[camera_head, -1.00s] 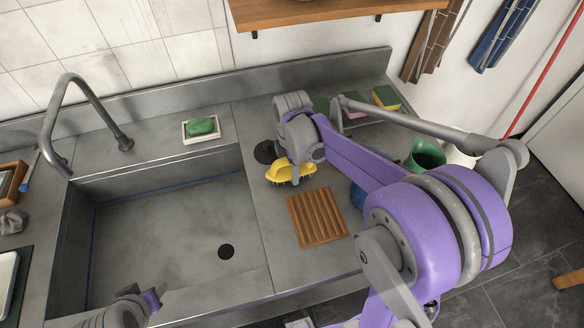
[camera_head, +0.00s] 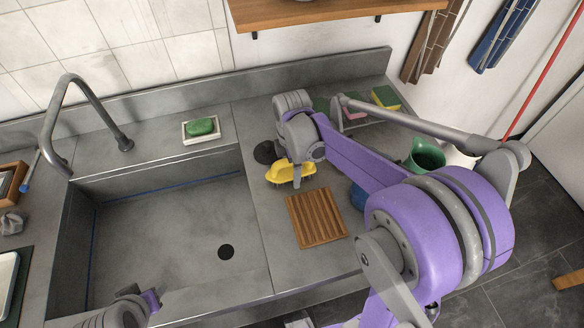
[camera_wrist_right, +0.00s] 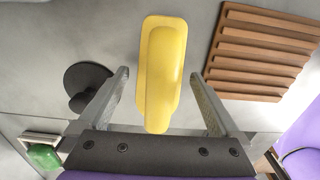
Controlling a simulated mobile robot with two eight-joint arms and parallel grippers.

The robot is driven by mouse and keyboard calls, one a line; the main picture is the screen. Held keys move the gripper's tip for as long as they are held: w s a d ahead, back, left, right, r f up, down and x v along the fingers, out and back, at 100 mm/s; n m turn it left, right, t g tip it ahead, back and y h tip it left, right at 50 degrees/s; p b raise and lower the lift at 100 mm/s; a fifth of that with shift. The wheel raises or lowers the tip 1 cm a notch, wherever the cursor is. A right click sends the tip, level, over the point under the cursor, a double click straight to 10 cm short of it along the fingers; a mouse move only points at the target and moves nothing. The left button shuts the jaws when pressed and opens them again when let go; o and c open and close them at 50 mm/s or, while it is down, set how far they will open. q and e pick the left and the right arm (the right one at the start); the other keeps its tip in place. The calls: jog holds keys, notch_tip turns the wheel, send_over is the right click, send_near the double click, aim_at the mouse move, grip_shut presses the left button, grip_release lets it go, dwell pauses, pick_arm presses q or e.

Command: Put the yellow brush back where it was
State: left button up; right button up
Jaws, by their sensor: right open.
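The yellow brush (camera_head: 281,173) lies on the steel counter to the right of the sink, just behind the slatted wooden board. My right gripper (camera_head: 297,175) is low over it, pointing down, and partly hides it. In the right wrist view the brush (camera_wrist_right: 160,75) shows between the two parted fingers (camera_wrist_right: 160,77), with a gap on each side. That gripper is open and holds nothing. Part of my left arm's end (camera_head: 140,303) shows at the bottom left edge; its fingers cannot be made out.
The slatted wooden board (camera_head: 317,217) lies close in front of the brush. A dark round disc (camera_head: 265,152) is at its left rear. A soap dish (camera_head: 186,137) with green soap (camera_head: 202,127), sponges (camera_head: 385,97) and a green cup (camera_head: 425,155) stand around. The sink (camera_head: 170,240) is empty.

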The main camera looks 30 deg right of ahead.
notch_tip(320, 180, up, 11)
jog(key=shift+r+p, duration=0.15)
jog(key=shift+p, duration=0.2)
jog(key=s+a+f+m+t, duration=0.1)
jog(key=s+a+f+m, duration=0.1)
jog(key=s+m, duration=0.2)
jog(key=s+a+f+m+t, duration=0.2)
jog(key=s+f+m, duration=0.1)
jog(key=s+m, duration=0.2)
jog(key=s+a+f+m+t, duration=0.2)
jog(key=s+a+m, duration=0.1)
jog(key=s+m, duration=0.1)
jog(key=shift+s+f+m, duration=0.15)
jog(key=shift+s+m, duration=0.2)
jog(key=shift+m, duration=0.35)
jog(key=shift+s+a+f+m+t, duration=0.2)
jog(key=shift+f+m+t, duration=0.1)
jog(key=shift+m, duration=0.2)
